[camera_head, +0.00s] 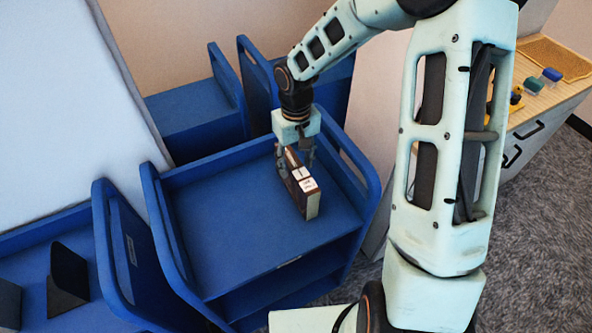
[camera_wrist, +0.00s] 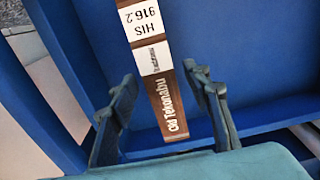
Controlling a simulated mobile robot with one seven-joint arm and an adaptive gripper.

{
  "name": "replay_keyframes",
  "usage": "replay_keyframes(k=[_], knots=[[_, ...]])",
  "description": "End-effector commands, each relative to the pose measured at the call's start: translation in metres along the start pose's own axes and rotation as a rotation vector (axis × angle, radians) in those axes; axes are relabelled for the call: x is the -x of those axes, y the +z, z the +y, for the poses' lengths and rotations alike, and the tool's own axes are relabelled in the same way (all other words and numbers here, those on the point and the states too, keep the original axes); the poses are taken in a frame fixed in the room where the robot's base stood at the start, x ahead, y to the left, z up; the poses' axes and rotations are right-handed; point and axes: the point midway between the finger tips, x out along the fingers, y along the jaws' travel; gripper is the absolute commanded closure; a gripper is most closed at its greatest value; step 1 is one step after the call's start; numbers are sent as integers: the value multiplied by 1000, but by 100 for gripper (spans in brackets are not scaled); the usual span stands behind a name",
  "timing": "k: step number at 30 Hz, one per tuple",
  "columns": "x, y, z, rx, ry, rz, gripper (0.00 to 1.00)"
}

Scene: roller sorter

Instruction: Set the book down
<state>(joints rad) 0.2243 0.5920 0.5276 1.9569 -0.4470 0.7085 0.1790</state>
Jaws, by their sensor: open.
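The book (camera_head: 305,193) is brown with white labels on its spine and stands upright on the top shelf of a blue cart (camera_head: 232,232). In the wrist view the book's spine (camera_wrist: 158,85) runs between the fingers and reads "HIS 916.2" and "Old Tekonabu". My gripper (camera_head: 298,152) is at the book's far end, pointing down. In the wrist view my gripper (camera_wrist: 160,100) has its two fingers apart, one on each side of the book, with gaps showing between fingers and spine.
The cart has raised side panels (camera_head: 352,165) left and right. Its top shelf is otherwise clear. More blue carts (camera_head: 200,115) stand behind and to the left, where black bookends (camera_head: 68,275) sit. A wooden-topped cabinet (camera_head: 545,95) with small items is at the right.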

Motion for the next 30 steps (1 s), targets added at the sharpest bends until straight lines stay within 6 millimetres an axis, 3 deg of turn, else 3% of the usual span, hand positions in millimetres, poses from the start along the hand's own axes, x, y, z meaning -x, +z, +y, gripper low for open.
replay_keyframes(k=[6,12,30], knots=[[49,-1,1,0,2,4,56],[74,0,0,0,1,2,56],[80,0,0,1,0,0,56]])
